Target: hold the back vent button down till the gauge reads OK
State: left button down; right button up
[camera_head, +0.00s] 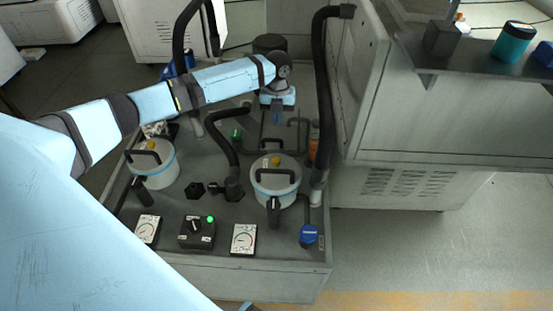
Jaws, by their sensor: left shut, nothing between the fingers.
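My left gripper (277,118) points down over the back of the grey bench, behind the right pot (275,190). It is shut, with nothing seen in its fingers. I cannot tell whether its tips touch anything. The right pot and the left pot (155,172) each have a dark handle and a small yellow part on the lid. A small green part (236,134) stands left of the gripper. I cannot tell which part is the back vent button. Two white dial gauges, a left gauge (147,230) and a right gauge (243,239), lie at the front; their readings are too small to read.
A dark box (197,232) with a knob and a lit green lamp sits between the gauges. A blue-capped part (308,234) is at the front right. Black hoses (325,95) rise around the gripper. A grey machine (450,130) stands right of the bench.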

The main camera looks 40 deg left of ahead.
pick_arm(q)
jog(key=shift+w+a+r, duration=0.1)
jog(key=shift+r, duration=1.35)
jog(key=shift+f, duration=0.1)
